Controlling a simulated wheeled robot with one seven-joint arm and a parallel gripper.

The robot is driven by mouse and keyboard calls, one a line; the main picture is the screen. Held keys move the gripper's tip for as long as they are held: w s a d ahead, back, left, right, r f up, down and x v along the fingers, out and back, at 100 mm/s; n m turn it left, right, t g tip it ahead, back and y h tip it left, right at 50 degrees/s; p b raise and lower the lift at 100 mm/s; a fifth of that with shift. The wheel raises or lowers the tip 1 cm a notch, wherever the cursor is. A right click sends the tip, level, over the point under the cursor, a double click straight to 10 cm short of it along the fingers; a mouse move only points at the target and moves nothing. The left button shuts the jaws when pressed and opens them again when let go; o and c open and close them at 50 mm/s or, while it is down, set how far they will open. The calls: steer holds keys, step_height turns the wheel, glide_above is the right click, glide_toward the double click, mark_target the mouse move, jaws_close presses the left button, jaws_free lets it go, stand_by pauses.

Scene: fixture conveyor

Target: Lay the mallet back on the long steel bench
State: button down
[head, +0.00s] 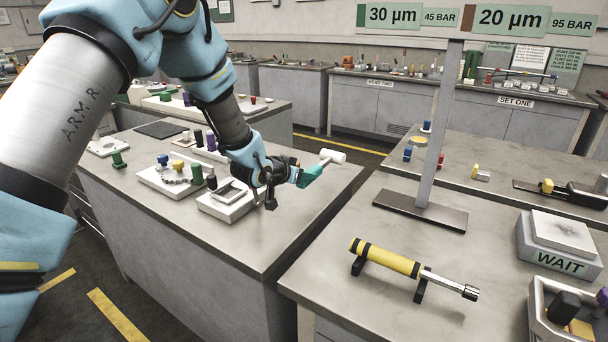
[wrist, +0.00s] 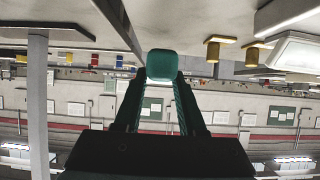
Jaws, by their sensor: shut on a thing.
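The mallet has a white cylindrical head (head: 333,156) and a teal handle (head: 312,173). My gripper (head: 297,175) is shut on the handle and holds the mallet in the air near the right edge of a long grey-topped bench (head: 285,232). The head points away to the right, clear of the bench top. In the wrist view my gripper (wrist: 160,88) has the teal handle end (wrist: 162,64) between its fingers; the white head cannot be made out there. I cannot tell which bench is the long steel one.
On the bench below my arm are a white block fixture (head: 228,203) and a tray of coloured knobs (head: 170,178). The right bench (head: 350,215) bears a yellow torque tool (head: 385,258), a sign post (head: 437,130) and a WAIT box (head: 560,245). A gap separates the two benches.

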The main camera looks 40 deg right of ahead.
mark_target(303, 206)
steer(key=shift+f+b, duration=2.15)
steer(key=shift+f, duration=0.7)
steer(key=shift+f, duration=0.25)
steer(key=shift+f+b, duration=0.35)
steer(key=shift+b, duration=0.25)
steer(key=shift+f, duration=0.1)
steer(key=shift+c, duration=2)
jaws_free()
steer(key=shift+a, duration=0.1)
steer(key=b+v, duration=0.2)
steer(key=v, duration=0.8)
steer(key=shift+a+r, duration=0.25)
steer(key=shift+a, duration=0.05)
